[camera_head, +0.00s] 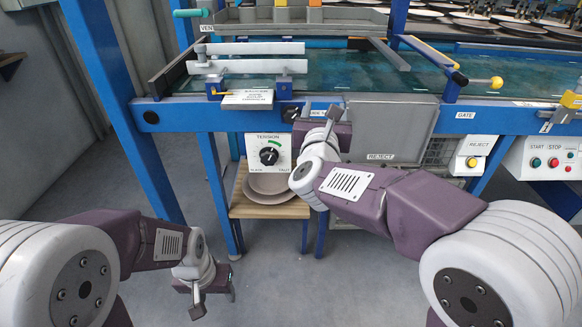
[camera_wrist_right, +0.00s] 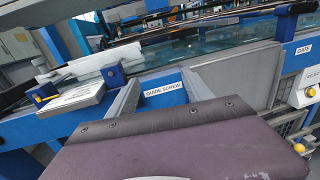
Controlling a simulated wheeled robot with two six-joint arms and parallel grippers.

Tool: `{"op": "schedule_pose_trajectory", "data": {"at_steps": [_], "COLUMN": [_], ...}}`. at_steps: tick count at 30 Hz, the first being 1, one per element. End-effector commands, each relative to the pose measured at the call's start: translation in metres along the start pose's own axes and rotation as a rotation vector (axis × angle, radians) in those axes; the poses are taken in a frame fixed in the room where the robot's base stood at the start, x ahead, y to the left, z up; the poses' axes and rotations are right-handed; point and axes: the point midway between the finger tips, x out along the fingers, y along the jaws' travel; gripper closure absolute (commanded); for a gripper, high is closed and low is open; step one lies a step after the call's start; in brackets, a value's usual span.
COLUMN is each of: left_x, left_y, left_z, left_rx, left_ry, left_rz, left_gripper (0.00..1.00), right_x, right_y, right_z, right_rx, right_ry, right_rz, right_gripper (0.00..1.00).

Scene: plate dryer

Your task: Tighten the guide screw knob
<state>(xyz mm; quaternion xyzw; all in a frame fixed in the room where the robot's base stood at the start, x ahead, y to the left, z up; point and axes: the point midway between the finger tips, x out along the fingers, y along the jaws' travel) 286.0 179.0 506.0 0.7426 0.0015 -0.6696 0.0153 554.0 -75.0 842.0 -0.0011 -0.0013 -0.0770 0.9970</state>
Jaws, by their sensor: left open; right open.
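The GUIDE SCREW label (camera_wrist_right: 166,89) shows between my right fingers in the right wrist view, where I cannot make out the knob. My left gripper (camera_head: 205,292) is open, low over the floor at the left, away from the rail.
A TENSION dial (camera_head: 269,156) is below the rail, above a stand with plates (camera_head: 270,188). A guide block with a white sign (camera_head: 247,98) sits left of the knob. The REJECT panel (camera_head: 400,125) is to the right. A yellow-tipped lever (camera_head: 495,83) projects at the right.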

Motion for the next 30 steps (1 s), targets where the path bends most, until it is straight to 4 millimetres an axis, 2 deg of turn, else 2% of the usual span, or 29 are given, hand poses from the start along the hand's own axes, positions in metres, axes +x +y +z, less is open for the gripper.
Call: {"op": "schedule_pose_trajectory", "data": {"at_steps": [1,3,6,11,14,24,30], "left_x": [0.043,0.061,0.072,0.071,0.071,0.085,0.086], "left_y": [-0.001,-0.001,-0.001,-0.001,-0.001,-0.002,-0.002], "left_z": [0.004,0.006,0.007,0.007,0.007,0.008,0.009], "left_rx": [0.0,0.0,0.0,0.0,0.0,0.0,0.0], "left_ry": [0.0,0.001,0.001,0.001,0.002,0.001,0.001], "left_rz": [0.0,0.0,0.0,0.0,0.0,0.0,0.0], "left_gripper": [0.44,0.44,0.44,0.44,0.44,0.44,0.44], "right_x": [-0.007,-0.017,-0.027,-0.032,-0.027,0.038,0.057], "right_y": [0.022,0.046,0.066,0.074,0.074,0.083,0.086], "right_z": [-0.041,-0.058,-0.072,-0.071,-0.071,-0.072,-0.071], "right_rx": [0.011,0.012,0.007,0.004,0.003,0.002,0.002], "right_ry": [-0.002,-0.004,0.0,0.0,0.001,0.001,0.001], "right_rz": [0.043,0.093,0.137,0.155,0.154,0.153,0.155], "right_gripper": [0.41,0.41,0.41,0.41,0.41,0.41,0.41]}}
